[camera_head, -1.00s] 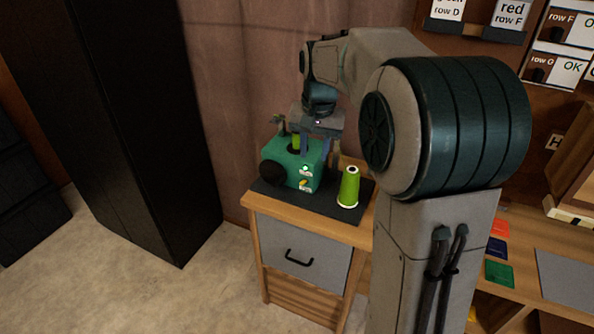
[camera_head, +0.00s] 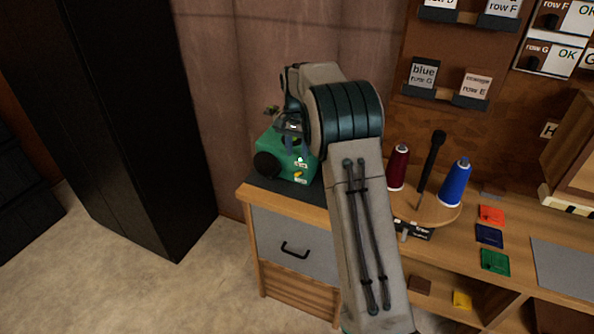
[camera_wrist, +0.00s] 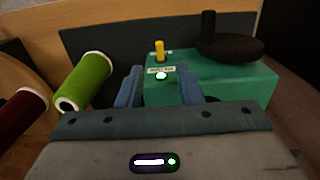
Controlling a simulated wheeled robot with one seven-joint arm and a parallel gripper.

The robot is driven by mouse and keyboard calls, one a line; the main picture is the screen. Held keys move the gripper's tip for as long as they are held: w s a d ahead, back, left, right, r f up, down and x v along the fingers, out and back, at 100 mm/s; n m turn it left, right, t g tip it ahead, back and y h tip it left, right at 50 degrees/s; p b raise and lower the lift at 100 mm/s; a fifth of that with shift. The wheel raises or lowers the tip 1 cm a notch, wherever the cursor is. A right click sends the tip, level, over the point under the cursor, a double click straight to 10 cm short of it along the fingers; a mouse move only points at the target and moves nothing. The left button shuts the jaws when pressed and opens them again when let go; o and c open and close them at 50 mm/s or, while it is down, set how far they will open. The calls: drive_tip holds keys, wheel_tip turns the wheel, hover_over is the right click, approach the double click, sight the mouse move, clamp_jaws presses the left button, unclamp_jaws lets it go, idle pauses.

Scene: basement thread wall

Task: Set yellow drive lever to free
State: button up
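The green machine (camera_head: 283,152) stands on a dark mat on the wooden cabinet; it also shows in the wrist view (camera_wrist: 245,84). The small yellow drive lever (camera_wrist: 159,51) stands on the machine's face above a white label too small to read and a lit green light (camera_wrist: 162,76). The lever is a tiny yellow spot in the head view (camera_head: 298,174). My gripper (camera_wrist: 160,84) is open, its two blue fingers apart and empty. In the wrist view the light and lever appear beyond the gap between the fingers. I see no contact with the lever.
A dark crank wheel with a black handle (camera_wrist: 230,45) is on the machine. Red (camera_head: 397,167) and blue (camera_head: 455,183) spools stand on a round wooden stand.

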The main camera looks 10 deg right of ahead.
sight(297, 173)
wheel_tip(297, 173, down, 8)
drive_tip(key=shift+r, duration=0.1)
clamp_jaws()
